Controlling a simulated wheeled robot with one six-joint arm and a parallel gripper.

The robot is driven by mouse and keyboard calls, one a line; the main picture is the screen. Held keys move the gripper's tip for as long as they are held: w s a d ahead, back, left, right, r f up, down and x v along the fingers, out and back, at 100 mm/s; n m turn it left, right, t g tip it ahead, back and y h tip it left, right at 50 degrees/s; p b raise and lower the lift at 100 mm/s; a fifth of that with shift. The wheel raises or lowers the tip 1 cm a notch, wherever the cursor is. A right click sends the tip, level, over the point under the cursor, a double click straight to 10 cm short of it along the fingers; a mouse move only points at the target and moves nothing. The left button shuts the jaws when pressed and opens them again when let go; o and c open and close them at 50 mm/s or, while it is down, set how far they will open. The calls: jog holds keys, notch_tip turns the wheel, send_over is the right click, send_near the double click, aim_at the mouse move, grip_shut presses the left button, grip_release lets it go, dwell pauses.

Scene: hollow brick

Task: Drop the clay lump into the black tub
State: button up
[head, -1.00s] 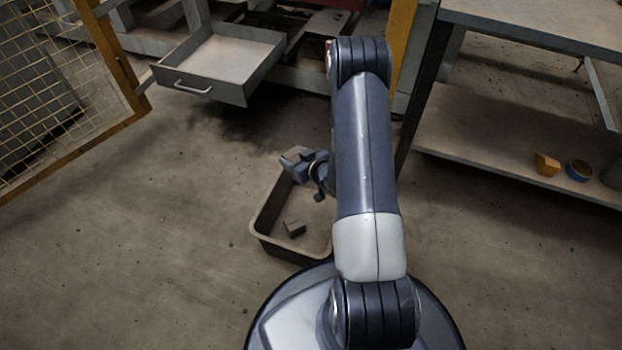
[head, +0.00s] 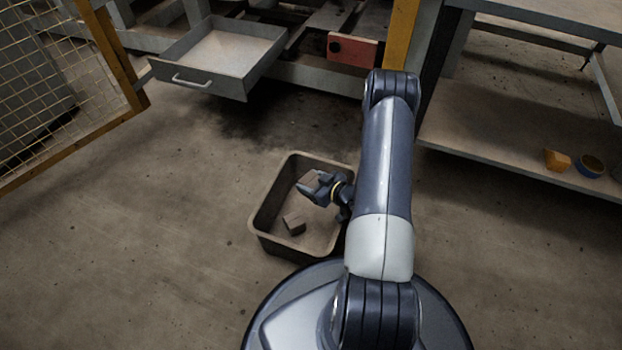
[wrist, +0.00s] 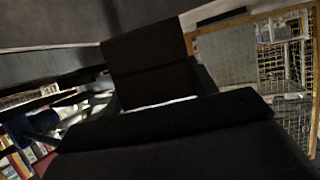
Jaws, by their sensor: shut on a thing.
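The black tub (head: 277,246) stands on the floor in front of my base, with its open top up. My gripper (head: 309,188) is over the inside of the tub and shut on a brownish block, the clay lump (head: 312,177). Its fingers hide part of the lump. In the wrist view the held lump (wrist: 147,67) shows as a dark block beyond the dark gripper body. I cannot tell exactly how high it is above the tub floor. Another brown block (head: 294,223) lies on the tub floor, nearer to me.
A pulled-out grey drawer (head: 222,58) juts out behind the tub. A yellow-framed mesh panel (head: 50,90) stands at the left. A bench's low shelf (head: 490,155) at the right carries an orange object (head: 557,160) and a blue roll (head: 591,166). The floor at the left is clear.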

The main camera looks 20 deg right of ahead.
jog(key=shift+f, duration=0.55)
jog(key=o, duration=1.1)
jog(key=shift+o, duration=0.2)
jog(key=p+v, duration=0.3)
jog(key=v, duration=0.7)
jog(key=shift+s+r, duration=0.15)
jog(key=shift+s, duration=0.2)
jog(key=shift+d, duration=0.15)
